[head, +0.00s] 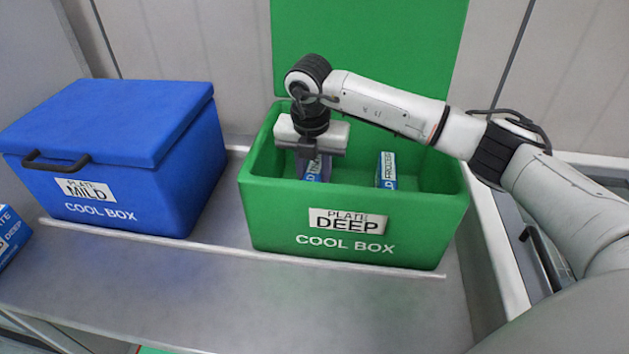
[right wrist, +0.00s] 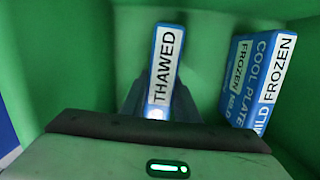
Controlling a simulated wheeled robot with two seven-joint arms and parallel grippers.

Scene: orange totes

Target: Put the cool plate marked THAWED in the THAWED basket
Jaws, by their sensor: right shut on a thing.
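The cool plate marked THAWED (right wrist: 165,62) stands on edge inside the green cool box (head: 350,222), whose front label reads PLATE DEEP. In the head view only a blue and white strip of this plate (head: 313,171) shows under my gripper. My right gripper (head: 311,158) reaches down into the left part of the open box and is shut on the THAWED plate; its fingers (right wrist: 158,105) lie on both sides of it in the right wrist view. The THAWED basket is not in view. My left gripper is not in view.
A second cool plate, marked FROZEN (right wrist: 262,80), stands in the box to the right; it also shows in the head view (head: 387,170). The green lid (head: 368,45) is up behind. A closed blue cool box (head: 120,160) labelled MILD stands left. The counter front (head: 250,300) is clear.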

